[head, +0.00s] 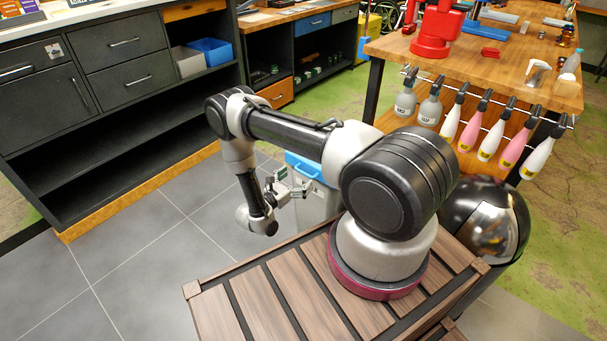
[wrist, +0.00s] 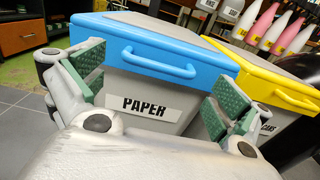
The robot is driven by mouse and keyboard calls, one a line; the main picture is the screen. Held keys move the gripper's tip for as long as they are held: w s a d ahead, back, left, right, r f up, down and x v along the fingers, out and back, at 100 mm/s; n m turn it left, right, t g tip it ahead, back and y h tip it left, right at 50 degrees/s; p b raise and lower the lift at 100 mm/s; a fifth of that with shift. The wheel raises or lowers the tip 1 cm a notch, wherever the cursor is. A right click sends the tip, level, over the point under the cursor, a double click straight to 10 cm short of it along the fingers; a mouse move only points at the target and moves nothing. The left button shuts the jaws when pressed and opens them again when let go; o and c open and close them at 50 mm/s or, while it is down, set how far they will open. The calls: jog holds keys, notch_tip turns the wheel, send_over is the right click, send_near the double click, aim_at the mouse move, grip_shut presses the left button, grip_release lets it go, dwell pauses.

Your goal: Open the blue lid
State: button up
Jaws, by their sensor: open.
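The blue lid (wrist: 140,35) sits closed on a grey bin labelled PAPER (wrist: 147,105) in the wrist view. A blue bar handle (wrist: 158,63) stands out from the lid's front edge. In the head view the blue lid (head: 305,166) shows partly, behind my arm. My gripper (wrist: 150,85) is open, its green-padded fingers spread to either side of the PAPER label, with nothing between them. The handle appears beyond and slightly above the fingers in the picture, and I see no contact. In the head view my gripper (head: 291,188) is in front of the bin.
A grey bin with a yellow lid (wrist: 262,75) stands right of the blue one. Several hanging spray bottles (head: 478,125) line the workbench (head: 475,70) edge. Dark cabinets (head: 120,60) stand at left. The tiled floor (head: 130,250) in front of them is clear.

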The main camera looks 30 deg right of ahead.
aim_at(304, 173)
jog(key=shift+x, duration=1.9)
jog(key=shift+c, duration=0.2)
